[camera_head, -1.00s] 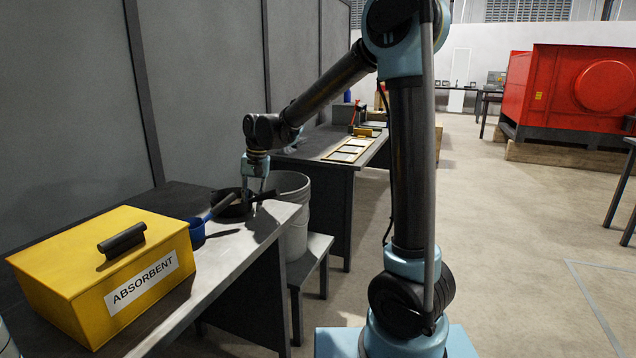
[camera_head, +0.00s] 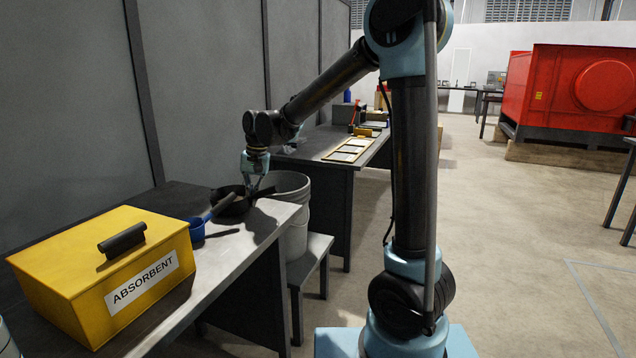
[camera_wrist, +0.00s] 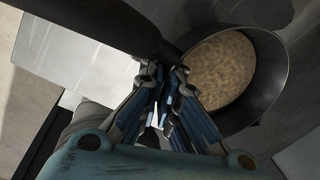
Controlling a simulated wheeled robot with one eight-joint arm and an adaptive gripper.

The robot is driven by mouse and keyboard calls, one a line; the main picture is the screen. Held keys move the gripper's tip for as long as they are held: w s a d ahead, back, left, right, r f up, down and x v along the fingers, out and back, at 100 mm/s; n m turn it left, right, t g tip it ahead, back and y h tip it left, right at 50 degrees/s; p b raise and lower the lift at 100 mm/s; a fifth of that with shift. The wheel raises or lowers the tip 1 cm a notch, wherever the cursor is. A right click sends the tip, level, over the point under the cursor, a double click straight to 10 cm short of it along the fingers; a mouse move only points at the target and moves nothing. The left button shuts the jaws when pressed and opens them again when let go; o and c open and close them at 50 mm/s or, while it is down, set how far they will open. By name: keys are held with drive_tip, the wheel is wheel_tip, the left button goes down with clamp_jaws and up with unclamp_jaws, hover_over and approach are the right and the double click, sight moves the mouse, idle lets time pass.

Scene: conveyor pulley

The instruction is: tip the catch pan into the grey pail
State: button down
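The catch pan (camera_head: 229,208) is round and black with a dark handle and is at the far end of the bench. In the wrist view the pan (camera_wrist: 262,62) holds a brown, grainy layer (camera_wrist: 222,72), and its dark handle (camera_wrist: 125,28) runs to the upper left. My gripper (camera_head: 252,186) is at the handle; in the wrist view its fingers (camera_wrist: 165,76) are close together on the handle. The exact contact is partly hidden. The grey pail (camera_head: 294,183) stands just right of the pan, beyond the bench end, upright; its inside is mostly hidden.
The pail rests on a low dark stool (camera_head: 312,252). A yellow box marked ABSORBENT (camera_head: 105,270) sits on the near bench (camera_head: 232,252). A blue scoop (camera_head: 197,231) lies between box and pan. A second bench (camera_head: 335,170) stands behind the pail; open floor lies to the right.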

drive_tip(key=shift+r, duration=1.15)
idle(0.4)
drive_tip(key=shift+r, duration=2.85)
